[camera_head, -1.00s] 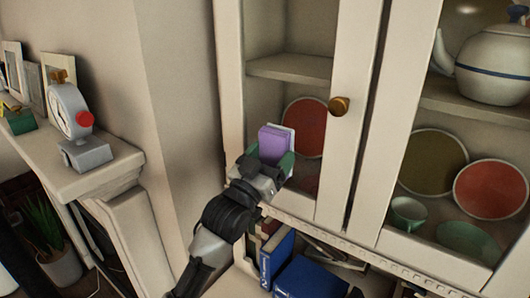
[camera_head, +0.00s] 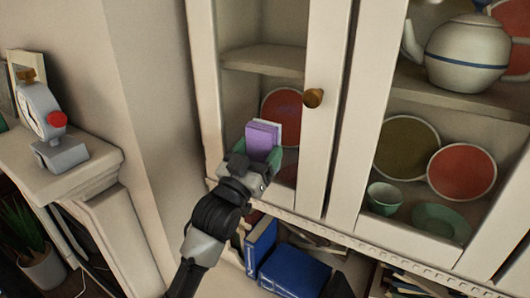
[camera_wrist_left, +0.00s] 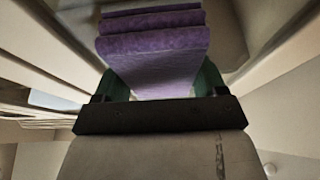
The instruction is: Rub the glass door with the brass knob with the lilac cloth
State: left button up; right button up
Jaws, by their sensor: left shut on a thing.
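The glass door with the brass knob (camera_head: 313,98) is the left cabinet door, with a cream frame (camera_head: 322,150); it looks closed. My left gripper (camera_head: 258,153) is shut on the lilac cloth (camera_head: 262,136), a folded pad, and holds it in front of the lower part of the pane, left of and below the knob. The cloth also shows in the left wrist view (camera_wrist_left: 155,50), between the green fingers. I cannot tell whether the cloth touches the glass. My right gripper is not in view.
Behind the glass are a red plate (camera_head: 281,104), and to the right a teapot (camera_head: 468,55), more plates and a green cup (camera_head: 384,198). A clock (camera_head: 38,110) stands on the ledge at left.

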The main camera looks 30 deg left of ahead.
pick_arm(q)
jog(key=shift+w+a, duration=0.15)
jog(key=shift+a, duration=1.5)
jog(key=shift+w+a, duration=0.15)
jog(key=shift+a, duration=1.5)
send_near(243, 131)
jog(key=shift+s+r, duration=0.1)
jog(key=shift+r, duration=1.15)
jog(key=s, duration=0.3)
jog(key=shift+a, duration=0.2)
